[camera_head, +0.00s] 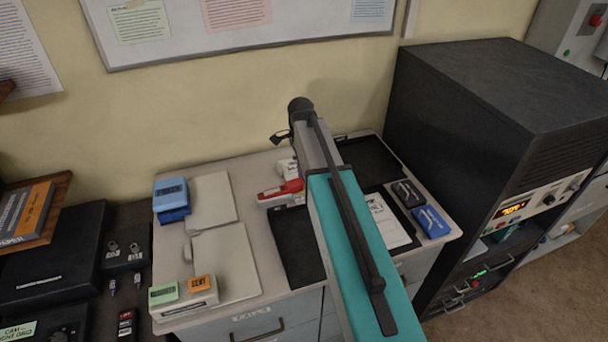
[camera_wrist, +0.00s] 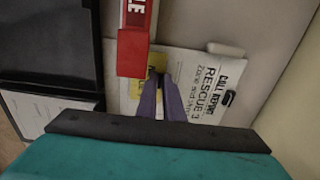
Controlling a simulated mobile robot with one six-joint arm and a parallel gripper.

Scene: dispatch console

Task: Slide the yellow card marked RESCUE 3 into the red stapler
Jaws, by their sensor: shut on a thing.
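The card marked RESCUE 3 (camera_wrist: 205,85) shows in the wrist view as a pale sheet with dark print and a yellow patch near its left end. My gripper (camera_wrist: 159,78), with purple fingers, is shut on it between the yellow patch and the print. The red stapler (camera_wrist: 132,52) lies just left of and above the fingers, its red end close to the yellow patch. I cannot tell whether card and stapler touch. In the head view the red stapler (camera_head: 285,190) lies on the desk left of my arm. My arm hides the gripper and the card there.
Grey folders (camera_head: 225,265) and blue boxes (camera_head: 171,198) lie on the desk's left. A black tray (camera_head: 370,158) is at the back right, with a blue stapler-like item (camera_head: 432,221) by the right edge. A tall black cabinet (camera_head: 460,110) stands right. A wall is behind.

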